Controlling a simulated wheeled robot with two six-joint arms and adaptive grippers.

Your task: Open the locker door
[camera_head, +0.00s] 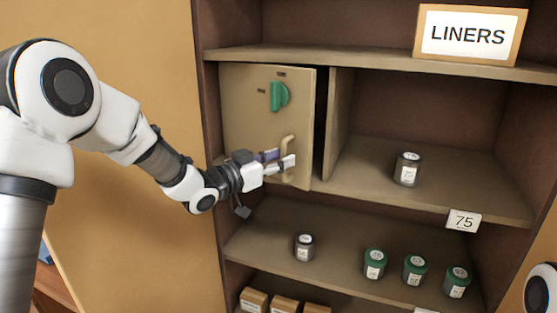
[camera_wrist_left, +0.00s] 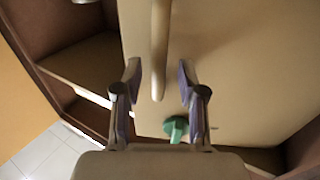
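The tan locker door (camera_head: 243,125) is in the left half of the cabinet in the head view. It looks slightly ajar, with a dark gap along its right edge. A green knob (camera_head: 279,96) is on its upper part, and a pale curved handle (camera_head: 289,141) is near its right edge. My left gripper (camera_head: 281,160) is at the handle. In the left wrist view, the handle (camera_wrist_left: 159,55) hangs between the open fingers (camera_wrist_left: 159,80), with a gap on each side. The door (camera_wrist_left: 230,60) fills most of that view. My right gripper is not in view.
The open compartment right of the locker holds a grey-lidded jar (camera_head: 407,169). The shelf below holds another grey-lidded jar (camera_head: 304,247) and several green-lidded jars (camera_head: 375,263). Small boxes (camera_head: 254,299) stand lower. A LINERS sign (camera_head: 468,35) is above.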

